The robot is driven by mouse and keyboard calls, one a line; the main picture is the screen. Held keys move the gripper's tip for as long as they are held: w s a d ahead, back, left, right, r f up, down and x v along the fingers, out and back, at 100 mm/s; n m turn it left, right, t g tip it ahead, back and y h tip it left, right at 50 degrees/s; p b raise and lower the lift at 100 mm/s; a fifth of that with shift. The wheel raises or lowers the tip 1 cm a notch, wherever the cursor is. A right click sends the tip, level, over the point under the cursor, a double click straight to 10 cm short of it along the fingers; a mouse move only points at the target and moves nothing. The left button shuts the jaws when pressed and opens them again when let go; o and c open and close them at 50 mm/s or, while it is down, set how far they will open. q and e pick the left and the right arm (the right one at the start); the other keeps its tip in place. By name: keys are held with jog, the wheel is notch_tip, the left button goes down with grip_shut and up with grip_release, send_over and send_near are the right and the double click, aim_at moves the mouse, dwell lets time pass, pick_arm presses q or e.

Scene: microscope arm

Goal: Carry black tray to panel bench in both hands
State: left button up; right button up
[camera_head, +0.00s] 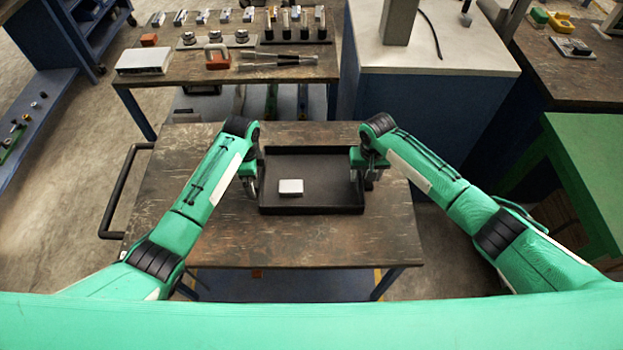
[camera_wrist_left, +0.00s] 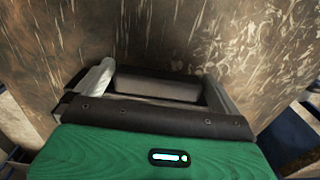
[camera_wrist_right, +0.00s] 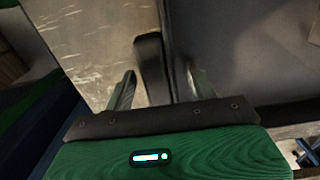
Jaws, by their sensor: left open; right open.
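The black tray (camera_head: 312,207) lies flat on the worn wooden top of the cart, holding a small silver-grey block (camera_head: 290,187) left of its middle. My left gripper (camera_head: 249,183) is at the tray's left wall and my right gripper (camera_head: 371,175) at its right wall. In the right wrist view, the open fingers (camera_wrist_right: 160,74) stand either side of the tray's dark wall (camera_wrist_right: 151,65). In the left wrist view, the open fingers (camera_wrist_left: 160,70) have a dark piece between them. I cannot tell whether either gripper touches the wall.
The cart top (camera_head: 310,245) is bare around the tray, with a black handle (camera_head: 118,190) on its left. A wooden bench (camera_head: 230,68) with several tools and parts stands behind. A white-topped cabinet (camera_head: 440,55) is behind right, and a green table (camera_head: 585,170) is at right.

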pick_arm(q)
jog(key=c, duration=0.9)
pick_arm(e)
jog(key=c, duration=0.9)
pick_arm(q)
jog(key=shift+c, duration=0.7)
pick_arm(e)
grip_shut()
pick_arm(q)
jog(key=shift+r, duration=0.2)
pick_arm(e)
jog(key=shift+r, duration=0.15)
pick_arm(q)
jog(key=shift+w+r+p, duration=0.1)
jog(key=shift+r+p, duration=0.05)
jog(key=shift+p, duration=0.15)
pick_arm(e)
jog(key=shift+w+r, duration=0.1)
jog(key=shift+r, duration=0.05)
pick_arm(q)
jog(key=shift+r+p, duration=2.25)
pick_arm(e)
jog(key=shift+r, duration=2.25)
